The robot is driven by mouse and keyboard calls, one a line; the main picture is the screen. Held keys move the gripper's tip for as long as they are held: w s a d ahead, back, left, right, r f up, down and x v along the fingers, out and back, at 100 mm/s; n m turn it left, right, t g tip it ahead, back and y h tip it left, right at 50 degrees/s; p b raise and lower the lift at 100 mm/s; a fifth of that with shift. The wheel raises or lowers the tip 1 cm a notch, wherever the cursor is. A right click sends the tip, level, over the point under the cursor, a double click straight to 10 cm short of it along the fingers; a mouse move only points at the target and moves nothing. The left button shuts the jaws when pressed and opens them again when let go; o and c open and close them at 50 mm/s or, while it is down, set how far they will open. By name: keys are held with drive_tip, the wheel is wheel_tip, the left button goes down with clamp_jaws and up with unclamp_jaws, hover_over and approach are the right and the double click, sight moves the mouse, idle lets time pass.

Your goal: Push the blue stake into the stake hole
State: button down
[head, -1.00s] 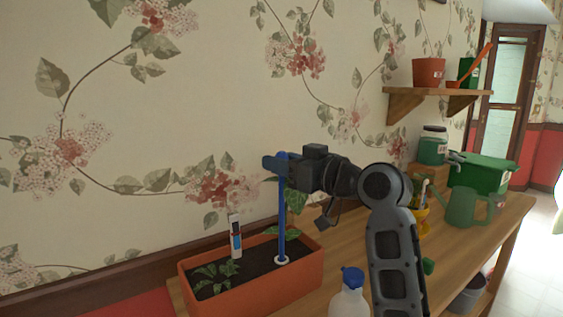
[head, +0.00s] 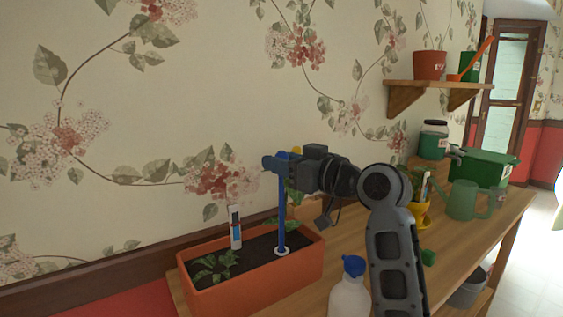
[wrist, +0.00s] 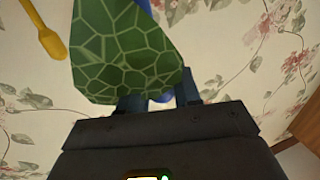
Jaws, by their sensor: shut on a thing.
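The blue stake (head: 282,222) stands about upright in the planter. Its lower end meets the white ring of the stake hole (head: 283,252) in the dark soil; how deep it goes is hidden. My gripper (head: 272,163) is shut on the stake near its top, well above the soil. In the wrist view, a bit of blue (wrist: 162,97) shows between the fingers, and a large green leaf (wrist: 122,50) covers much of the view just beyond them.
The orange planter (head: 262,286) holds small leafy plants and a white-blue label (head: 235,228). A white bottle with a blue cap (head: 350,298) stands in front of it. A green watering can (head: 463,200) and green box (head: 487,168) are at right.

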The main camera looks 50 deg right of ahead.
drive_tip(key=c, duration=0.7)
unclamp_jaws()
drive_tip(key=shift+f, duration=0.1)
drive_tip(key=s, duration=0.8)
drive_tip(key=shift+b, duration=0.35)
drive_tip(key=shift+w, duration=0.1)
